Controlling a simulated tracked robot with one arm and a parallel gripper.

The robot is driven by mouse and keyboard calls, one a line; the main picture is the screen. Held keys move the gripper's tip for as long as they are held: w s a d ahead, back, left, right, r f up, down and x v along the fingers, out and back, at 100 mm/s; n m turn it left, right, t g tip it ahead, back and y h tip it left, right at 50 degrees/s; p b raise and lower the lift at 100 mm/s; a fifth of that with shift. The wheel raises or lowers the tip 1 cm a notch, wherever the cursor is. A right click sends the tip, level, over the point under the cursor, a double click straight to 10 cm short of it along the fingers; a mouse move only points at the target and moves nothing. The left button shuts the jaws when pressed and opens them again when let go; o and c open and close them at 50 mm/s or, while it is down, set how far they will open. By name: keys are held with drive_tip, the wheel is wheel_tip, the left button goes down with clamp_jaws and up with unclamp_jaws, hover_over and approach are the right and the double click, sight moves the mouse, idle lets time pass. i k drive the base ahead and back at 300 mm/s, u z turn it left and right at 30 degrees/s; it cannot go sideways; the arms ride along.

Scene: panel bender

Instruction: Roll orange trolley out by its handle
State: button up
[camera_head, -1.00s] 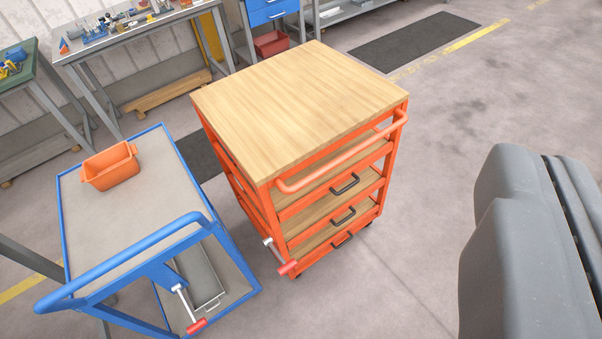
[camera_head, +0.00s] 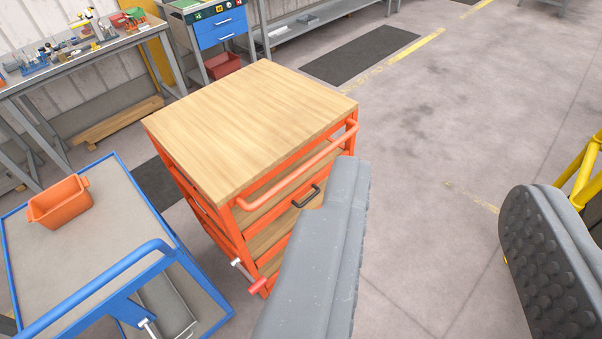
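The orange trolley (camera_head: 172,164) stands left of centre in the head camera view. It has a light wooden top (camera_head: 250,120), and its orange tubular handle (camera_head: 296,172) runs along the near right side. A drawer with a dark pull (camera_head: 307,196) shows below the handle; the lower drawers are mostly hidden behind a finger. My gripper (camera_head: 435,215) is open, with two grey padded fingers set wide apart. The left finger overlaps the trolley's right front in the picture, and the right finger is at the right edge. Nothing is between them, and the handle lies to the left of the gap.
A blue trolley (camera_head: 112,232) with an orange bin (camera_head: 60,202) stands close on the left. A red-gripped lever (camera_head: 257,285) sticks out at the orange trolley's lower corner. Workbenches line the back. A yellow frame (camera_head: 585,170) is at far right. The floor right of the trolley is clear.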

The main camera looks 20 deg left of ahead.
sight(228, 137)
drive_tip(key=k, duration=1.15)
drive_tip(key=z, duration=0.55)
drive_tip(key=i, duration=1.95)
drive_tip(key=u, duration=0.75)
